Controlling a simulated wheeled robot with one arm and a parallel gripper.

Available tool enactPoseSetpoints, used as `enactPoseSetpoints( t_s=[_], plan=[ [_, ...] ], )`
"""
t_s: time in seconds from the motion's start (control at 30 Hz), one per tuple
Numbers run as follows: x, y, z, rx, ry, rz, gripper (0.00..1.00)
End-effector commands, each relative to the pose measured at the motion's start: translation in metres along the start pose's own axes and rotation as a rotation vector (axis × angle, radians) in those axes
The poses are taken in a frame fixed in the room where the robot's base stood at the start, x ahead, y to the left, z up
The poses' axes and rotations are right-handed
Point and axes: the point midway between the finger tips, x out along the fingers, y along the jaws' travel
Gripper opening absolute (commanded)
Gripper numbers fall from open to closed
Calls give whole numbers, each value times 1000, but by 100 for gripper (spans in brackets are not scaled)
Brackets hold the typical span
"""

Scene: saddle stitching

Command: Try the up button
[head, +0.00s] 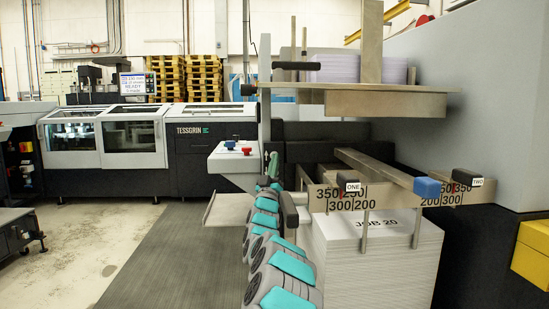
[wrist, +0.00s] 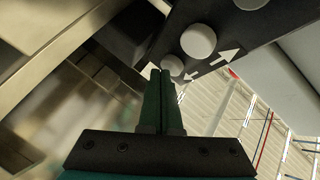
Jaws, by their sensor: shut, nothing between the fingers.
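In the wrist view, a dark control panel holds a row of pale round buttons: one right at my fingertips (wrist: 173,65), a middle one (wrist: 198,40), and one cut off by the top edge (wrist: 250,4). White arrows are printed beside them; I cannot tell which button is up. My gripper (wrist: 160,72) is shut and empty, its dark green fingers together. Its tips overlap the edge of the nearest button; I cannot tell whether they touch it. In the head view my gripper (head: 272,163) is small, at the machine's dark upright. The buttons are not visible there.
A stack of white paper (head: 375,260) marked JOB 20 stands at right below metal rails with a blue block (head: 427,187). A light console (head: 232,160) with blue and red knobs is left of my gripper. The floor mat (head: 165,255) at left is clear.

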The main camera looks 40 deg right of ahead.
Motion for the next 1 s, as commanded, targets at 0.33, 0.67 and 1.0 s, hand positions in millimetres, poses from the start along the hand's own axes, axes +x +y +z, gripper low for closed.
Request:
enactPoseSetpoints(
  t_s=[0.33, 0.67, 1.0],
  plan=[
    [3, -2, 2, 1, 0, 1, 0],
    [3, -2, 2, 1, -1, 0, 0],
    [-5, 3, 0, 1, -4, -1, 0]
  ],
)
